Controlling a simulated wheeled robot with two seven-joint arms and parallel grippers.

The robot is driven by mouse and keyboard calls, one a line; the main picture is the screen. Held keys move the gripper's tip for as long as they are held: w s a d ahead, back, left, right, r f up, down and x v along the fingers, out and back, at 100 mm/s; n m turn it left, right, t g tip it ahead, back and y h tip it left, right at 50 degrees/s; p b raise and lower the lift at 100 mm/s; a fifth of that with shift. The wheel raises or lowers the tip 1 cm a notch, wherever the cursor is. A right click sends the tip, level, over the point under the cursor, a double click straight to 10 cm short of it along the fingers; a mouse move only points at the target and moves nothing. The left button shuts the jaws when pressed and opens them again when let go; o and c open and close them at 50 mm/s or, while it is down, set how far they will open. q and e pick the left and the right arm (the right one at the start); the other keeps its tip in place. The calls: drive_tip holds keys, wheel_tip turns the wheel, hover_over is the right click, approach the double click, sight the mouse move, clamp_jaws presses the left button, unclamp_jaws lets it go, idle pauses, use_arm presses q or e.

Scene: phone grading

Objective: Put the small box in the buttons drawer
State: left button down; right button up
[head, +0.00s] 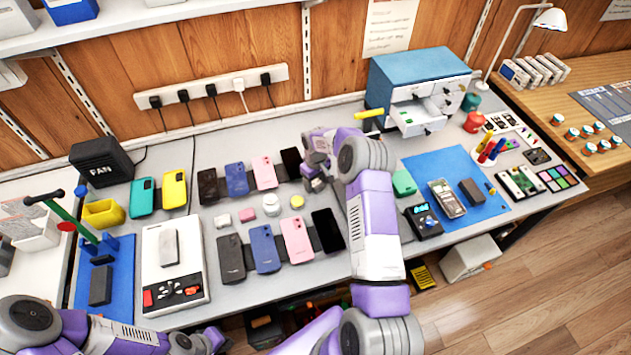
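A blue-topped cabinet (418,78) with small white drawers stands at the back right of the bench. One drawer (418,122) is pulled out and has something small and green in it; I cannot read drawer labels. A small white box (222,221) and a small pink block (247,215) lie mid-bench; I cannot tell which is the task's small box. My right gripper (311,183) hovers over the bench near a black phone, left of the cabinet; its fingers are too small to read. My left gripper (212,341) is low at the front left edge, partly cut off and unclear.
Two rows of phones, including a pink phone (297,239), lie around the small items. A white scale (174,266) stands left. A blue mat (455,190) with a phone lies right. A yellow object (369,113) sticks out left of the cabinet. A lamp (548,18) stands behind right.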

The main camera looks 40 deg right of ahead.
drive_tip(key=shift+o, duration=0.6)
